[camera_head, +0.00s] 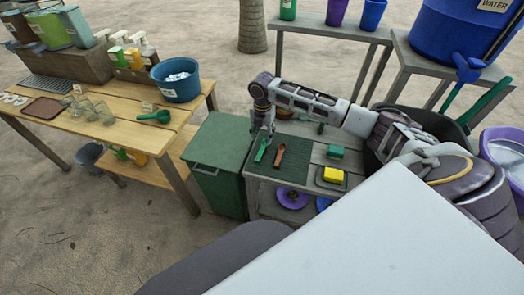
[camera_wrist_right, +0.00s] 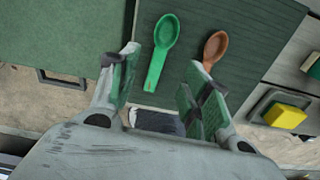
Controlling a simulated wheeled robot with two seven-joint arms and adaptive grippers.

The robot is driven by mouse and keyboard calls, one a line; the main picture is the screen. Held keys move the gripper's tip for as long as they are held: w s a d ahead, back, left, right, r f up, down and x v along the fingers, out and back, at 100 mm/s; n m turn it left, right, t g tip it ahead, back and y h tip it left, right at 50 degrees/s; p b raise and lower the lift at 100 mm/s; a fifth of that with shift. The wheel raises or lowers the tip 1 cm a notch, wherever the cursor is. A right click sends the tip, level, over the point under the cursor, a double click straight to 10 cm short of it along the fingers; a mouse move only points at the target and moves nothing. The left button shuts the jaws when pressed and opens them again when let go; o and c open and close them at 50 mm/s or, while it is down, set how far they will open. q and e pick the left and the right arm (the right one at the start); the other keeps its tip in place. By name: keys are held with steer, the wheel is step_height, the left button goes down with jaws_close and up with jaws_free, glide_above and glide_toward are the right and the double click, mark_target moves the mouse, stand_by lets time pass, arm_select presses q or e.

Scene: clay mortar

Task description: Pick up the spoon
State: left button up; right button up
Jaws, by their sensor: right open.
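A green spoon (camera_head: 261,150) lies on a dark green ribbed mat (camera_head: 296,172) on the grey side table. A brown spoon (camera_head: 279,154) lies just to its right. My right gripper (camera_head: 266,132) is above the mat, close to the green spoon. In the right wrist view my right gripper (camera_wrist_right: 160,66) is open and empty. The green spoon (camera_wrist_right: 161,52) shows between its fingers, bowl away from me and handle toward the palm. The brown spoon (camera_wrist_right: 214,48) shows beyond the right finger, which hides its handle. My left gripper is not in view.
A green lidded bin (camera_head: 218,150) stands against the table's left side. A yellow sponge (camera_head: 333,174) in a dish and a green block (camera_head: 335,152) are right of the mat. A wooden table (camera_head: 120,125) with glasses and a blue bucket (camera_head: 177,80) stands at left.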

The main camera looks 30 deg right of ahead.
mark_target(262, 149)
step_height(262, 149, down, 2)
steer(key=shift+f, duration=0.1)
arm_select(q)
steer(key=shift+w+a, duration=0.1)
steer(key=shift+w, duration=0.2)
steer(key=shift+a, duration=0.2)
arm_select(e)
steer(key=shift+f, duration=0.1)
steer(key=shift+s+a+f, duration=0.1)
steer(key=shift+f, duration=0.9)
steer(key=shift+s+a+f, duration=0.1)
steer(key=shift+f, duration=1.35)
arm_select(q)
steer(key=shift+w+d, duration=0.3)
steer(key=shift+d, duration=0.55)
